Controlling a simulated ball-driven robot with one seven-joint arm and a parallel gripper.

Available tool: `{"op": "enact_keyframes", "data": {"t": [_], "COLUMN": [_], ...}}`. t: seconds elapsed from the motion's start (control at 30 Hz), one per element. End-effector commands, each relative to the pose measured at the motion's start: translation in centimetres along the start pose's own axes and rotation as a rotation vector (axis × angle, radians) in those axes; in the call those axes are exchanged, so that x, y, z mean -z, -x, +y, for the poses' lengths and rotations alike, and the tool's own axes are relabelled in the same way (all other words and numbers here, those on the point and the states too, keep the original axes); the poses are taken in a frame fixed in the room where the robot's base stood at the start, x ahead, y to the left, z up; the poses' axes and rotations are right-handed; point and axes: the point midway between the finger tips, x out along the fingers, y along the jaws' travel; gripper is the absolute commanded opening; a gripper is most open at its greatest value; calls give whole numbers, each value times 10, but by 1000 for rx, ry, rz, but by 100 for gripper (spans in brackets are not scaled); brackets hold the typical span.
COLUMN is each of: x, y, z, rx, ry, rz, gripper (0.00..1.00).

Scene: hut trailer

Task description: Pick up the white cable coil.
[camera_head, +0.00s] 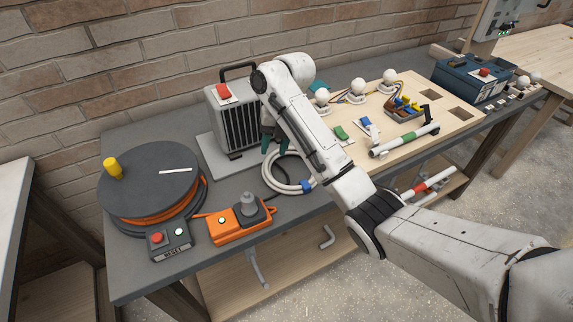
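The white cable coil (268,181) lies on the grey tabletop in front of the grey ribbed unit. A blue band (307,186) wraps its right side. My arm comes in from the lower right and bends down over the table. My gripper (270,146) is small and dark in this view, low behind the forearm, just above the coil's far edge. Its fingers are largely hidden by my arm and blend with the dark unit. I cannot tell whether it touches the coil or whether it is open.
A black and orange cable reel (148,185) stands at the left, with a push-button box (168,240) and an orange power block (240,222) near the front edge. The ribbed unit (240,125) stands behind the coil. A wooden board (358,118) with bulbs lies at the right.

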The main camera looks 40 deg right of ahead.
Motion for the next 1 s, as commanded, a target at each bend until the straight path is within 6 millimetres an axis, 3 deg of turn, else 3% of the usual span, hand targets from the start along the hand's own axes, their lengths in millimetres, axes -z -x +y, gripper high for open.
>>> {"op": "enact_keyframes", "data": {"t": [0.07, 0.43, 0.7, 1.0], "x": [1, -1, -4, -4], "y": [-17, -48, -84, -92], "z": [0, -1, -3, -4], "rx": [0, 1, 1, 0], "ry": [-1, -2, -1, -1], "rz": [3, 3, 2, -1], "gripper": [40, 40, 40, 40]}}
